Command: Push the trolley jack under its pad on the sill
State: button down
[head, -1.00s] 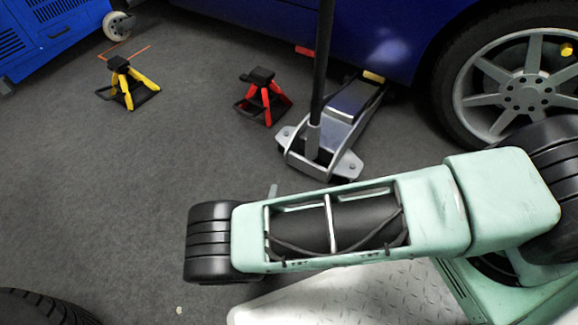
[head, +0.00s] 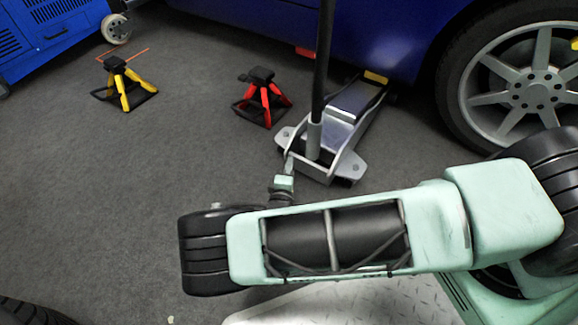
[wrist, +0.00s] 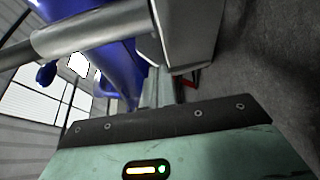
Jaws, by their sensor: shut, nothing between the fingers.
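The silver trolley jack (head: 334,124) stands on the floor with its front end at the blue car's sill (head: 345,58) and its long dark handle (head: 321,70) upright. A yellow pad (head: 375,77) shows at the sill by the jack's front end; the exact gap cannot be told. A red pad (head: 306,52) shows further left along the sill. My gripper (head: 288,164) is shut and empty, at the rear left of the jack by its rear frame; contact is unclear. In the wrist view, the grey handle (wrist: 90,35) and jack body (wrist: 187,32) are close ahead of my gripper (wrist: 158,90).
A red jack stand (head: 264,98) is left of the jack, and a yellow one (head: 124,85) further left. A blue tool cabinet (head: 50,40) is at top left. The car's wheel (head: 525,90) is right of the jack. The floor at left is mostly clear.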

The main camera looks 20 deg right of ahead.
aim_at(300, 161)
jog(key=shift+d, duration=0.1)
jog(key=d, duration=0.2)
jog(key=w+d, duration=0.1)
jog(key=d, duration=0.1)
jog(key=shift+d, duration=0.1)
dwell(0.4)
